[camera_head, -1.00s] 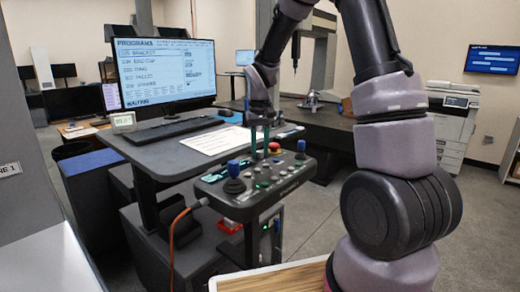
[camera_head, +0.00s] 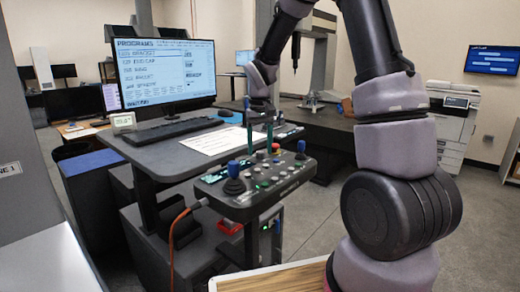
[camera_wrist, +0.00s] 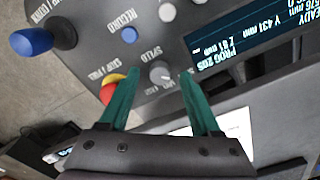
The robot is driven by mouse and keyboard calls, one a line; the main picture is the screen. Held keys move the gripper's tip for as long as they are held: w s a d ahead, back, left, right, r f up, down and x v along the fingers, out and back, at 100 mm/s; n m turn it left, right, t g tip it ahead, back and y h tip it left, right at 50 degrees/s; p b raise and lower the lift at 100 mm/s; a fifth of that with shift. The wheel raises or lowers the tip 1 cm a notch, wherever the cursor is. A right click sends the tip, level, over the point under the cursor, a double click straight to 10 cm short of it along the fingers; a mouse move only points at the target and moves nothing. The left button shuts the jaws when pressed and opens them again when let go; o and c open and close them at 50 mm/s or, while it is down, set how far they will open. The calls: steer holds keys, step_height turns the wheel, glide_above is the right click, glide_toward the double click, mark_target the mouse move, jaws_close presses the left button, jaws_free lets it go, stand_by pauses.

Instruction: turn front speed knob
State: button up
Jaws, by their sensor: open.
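The grey speed knob (camera_wrist: 160,72) sits on the control panel beside the printed word SPEED in the wrist view. My gripper (camera_wrist: 159,75) is open, its green fingertips showing on either side of the knob in the picture. I cannot tell how far above the panel the tips are, and contact is not visible. In the head view my gripper (camera_head: 260,150) points down over the back part of the control panel (camera_head: 225,203). The speed knob is too small to pick out there.
A red button (camera_wrist: 113,88) lies close to the left finger in the wrist view. A blue-topped joystick (camera_wrist: 48,38), a blue button (camera_wrist: 130,35) and a lit display (camera_wrist: 245,45) are also on the panel. A white sheet (camera_head: 215,140) lies on the desk behind.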

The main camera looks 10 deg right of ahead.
mark_target(260, 152)
step_height(260, 152, up, 10)
stand_by(0.4)
steer(key=s+d+r+m+t, duration=0.1)
steer(key=s+d+r+t, duration=0.1)
steer(key=s, duration=0.5)
steer(key=s+d+r+m+t+y, duration=0.1)
steer(key=s+d+r+m+t, duration=0.1)
steer(key=s+r, duration=0.3)
steer(key=s+d+r+m+t+y, duration=0.1)
steer(key=s+d+r+t, duration=0.1)
steer(key=s, duration=0.8)
steer(key=shift+s+r+m+t, duration=0.2)
steer(key=shift+r+m+t, duration=0.1)
steer(key=shift+r+t, duration=0.35)
